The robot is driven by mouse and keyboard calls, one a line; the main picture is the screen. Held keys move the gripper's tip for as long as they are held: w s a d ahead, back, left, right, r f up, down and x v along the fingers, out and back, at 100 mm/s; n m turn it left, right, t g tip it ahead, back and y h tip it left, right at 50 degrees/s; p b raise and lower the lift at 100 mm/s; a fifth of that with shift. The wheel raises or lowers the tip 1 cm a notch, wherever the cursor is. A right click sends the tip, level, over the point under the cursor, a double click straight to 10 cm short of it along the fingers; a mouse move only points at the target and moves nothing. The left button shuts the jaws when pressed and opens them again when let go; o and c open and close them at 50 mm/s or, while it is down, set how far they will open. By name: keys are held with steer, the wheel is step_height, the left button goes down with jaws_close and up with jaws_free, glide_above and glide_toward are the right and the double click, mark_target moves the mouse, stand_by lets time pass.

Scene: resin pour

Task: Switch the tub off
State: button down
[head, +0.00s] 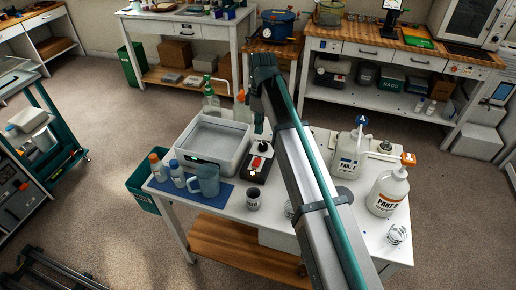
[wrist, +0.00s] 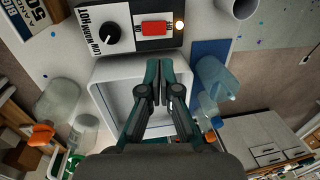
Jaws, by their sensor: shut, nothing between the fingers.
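The white tub (head: 238,137) stands on the white table; its rim also shows in the wrist view (wrist: 100,77), below the control box. The control box (head: 248,175) sits at the tub's right front side.
A blue mat (head: 216,199) with a blue jug (head: 206,180) and bottles lies left of the box. White jugs (head: 349,155) (head: 388,190) stand right of my arm. Clear bottles stand behind the tub.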

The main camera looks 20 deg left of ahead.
mark_target(257, 164)
steer(key=f+p, duration=0.1)
steer(key=f, duration=0.3)
steer(key=s+f+p, duration=0.1)
steer(key=f+p, duration=0.1)
steer(key=f, duration=0.3)
steer(key=s+f+p, duration=0.1)
steer(key=f, duration=0.3)
steer(key=shift+f, duration=0.3)
steer(key=shift+f, duration=0.15)
steer(key=shift+s+f+t+b, duration=0.25)
steer(key=shift+f+t+b, duration=0.15)
steer(key=shift+b, duration=0.25)
steer(key=shift+r, duration=0.25)
steer(key=shift+w, duration=0.15)
